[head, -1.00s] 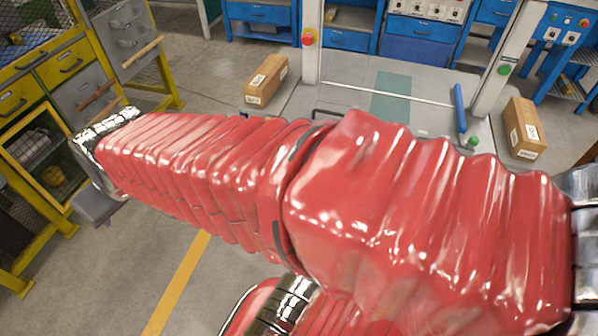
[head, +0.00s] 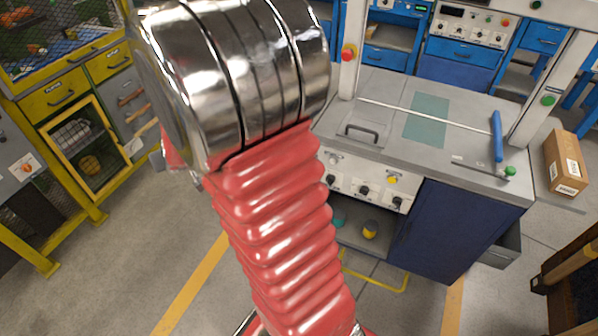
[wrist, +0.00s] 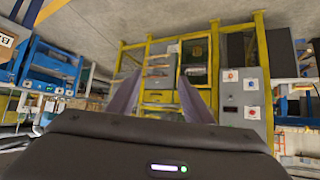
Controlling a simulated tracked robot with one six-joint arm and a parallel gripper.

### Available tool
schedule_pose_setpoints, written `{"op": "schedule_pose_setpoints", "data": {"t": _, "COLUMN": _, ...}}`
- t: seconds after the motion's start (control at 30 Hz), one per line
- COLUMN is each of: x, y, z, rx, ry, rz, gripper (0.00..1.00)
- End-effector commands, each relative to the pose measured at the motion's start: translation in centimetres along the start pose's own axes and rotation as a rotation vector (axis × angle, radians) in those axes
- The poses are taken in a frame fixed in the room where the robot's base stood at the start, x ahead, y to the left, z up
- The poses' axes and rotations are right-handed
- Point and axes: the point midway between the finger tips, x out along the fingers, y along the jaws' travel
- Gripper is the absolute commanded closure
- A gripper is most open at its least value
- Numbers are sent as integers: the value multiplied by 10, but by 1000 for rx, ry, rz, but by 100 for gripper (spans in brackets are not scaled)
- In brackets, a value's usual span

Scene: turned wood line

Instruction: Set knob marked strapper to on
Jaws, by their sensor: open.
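A white control panel (head: 370,188) with a row of dark knobs is on the front of the grey workbench (head: 385,95) in the head view. The marks beside its knobs are too small to read, so I cannot tell which is the strapper knob or how it is set. My gripper (wrist: 158,78) shows in the wrist view with its two fingers apart and nothing visible between them. It points toward a yellow-framed rack (wrist: 160,45), away from any near object. In the head view my arm hides most of the gripper.
Another knob panel (head: 470,25) is on the blue benches behind. A cardboard box (head: 565,162) is right of the workbench. A yellow cabinet (head: 60,95) and a grey switch box (head: 17,165) stand at left. Clear floor lies between cabinet and workbench.

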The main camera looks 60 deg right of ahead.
Motion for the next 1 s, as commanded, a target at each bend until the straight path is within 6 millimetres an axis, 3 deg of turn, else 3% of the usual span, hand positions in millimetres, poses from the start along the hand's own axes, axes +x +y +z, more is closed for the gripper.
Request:
{"op": "schedule_pose_setpoints", "data": {"t": 0.2, "x": 50, "y": 46, "z": 15, "rx": 29, "ry": 51, "rz": 105, "gripper": 54}}
{"op": "schedule_pose_setpoints", "data": {"t": 0.5, "x": 102, "y": 116, "z": 48, "rx": 45, "ry": 122, "rz": 269, "gripper": 54}}
{"op": "schedule_pose_setpoints", "data": {"t": 0.8, "x": 135, "y": 189, "z": 99, "rx": 31, "ry": 175, "rz": 451, "gripper": 54}}
{"op": "schedule_pose_setpoints", "data": {"t": 1.0, "x": 144, "y": 235, "z": 142, "rx": 3, "ry": 201, "rz": 579, "gripper": 54}}
